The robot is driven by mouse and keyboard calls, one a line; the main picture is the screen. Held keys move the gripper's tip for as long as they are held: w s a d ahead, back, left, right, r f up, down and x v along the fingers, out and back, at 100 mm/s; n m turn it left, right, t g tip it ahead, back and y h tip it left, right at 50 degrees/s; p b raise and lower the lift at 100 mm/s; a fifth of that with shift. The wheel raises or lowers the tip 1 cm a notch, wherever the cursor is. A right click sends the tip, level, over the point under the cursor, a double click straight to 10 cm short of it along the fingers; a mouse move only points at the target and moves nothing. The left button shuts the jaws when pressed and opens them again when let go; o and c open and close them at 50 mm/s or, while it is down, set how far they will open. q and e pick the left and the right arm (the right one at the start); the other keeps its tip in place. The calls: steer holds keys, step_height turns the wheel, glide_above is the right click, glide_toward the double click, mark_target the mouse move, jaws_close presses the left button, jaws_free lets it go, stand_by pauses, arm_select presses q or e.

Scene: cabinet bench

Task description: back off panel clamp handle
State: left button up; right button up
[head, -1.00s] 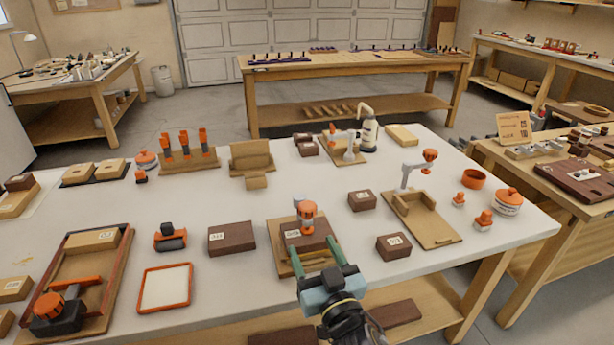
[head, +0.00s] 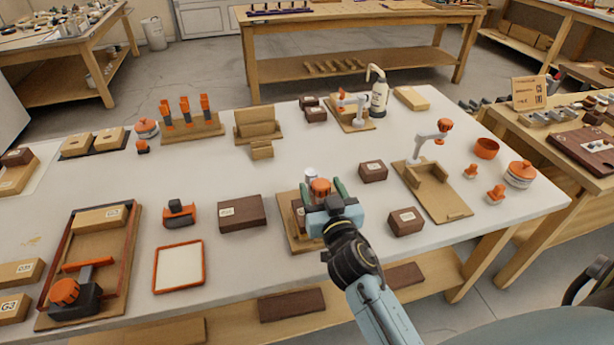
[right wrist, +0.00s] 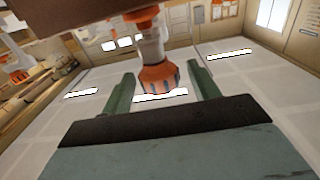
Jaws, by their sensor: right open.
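The panel clamp's orange handle (head: 320,187) sits on a grey upright post over a wooden fixture (head: 291,240) near the bench's front edge. In the right wrist view the ribbed orange handle (right wrist: 158,77) is between the two green fingers, with visible gaps on both sides. My right gripper (head: 325,188) is open around the handle, and its fingers (right wrist: 163,85) do not touch it. The gripper body hides much of the fixture and the dark block on it in the head view. My left gripper is not in view.
A dark block (head: 242,213) lies left of the fixture. Two more dark blocks, a nearer one (head: 405,221) and a farther one (head: 372,170), lie right of it. Another clamp fixture (head: 436,192) stands farther right. An orange-rimmed tray (head: 179,267) is at the front left.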

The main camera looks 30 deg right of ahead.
steer(key=shift+x, duration=0.8)
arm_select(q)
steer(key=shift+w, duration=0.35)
arm_select(e)
steer(key=shift+s, duration=0.15)
steer(key=shift+c, duration=0.4)
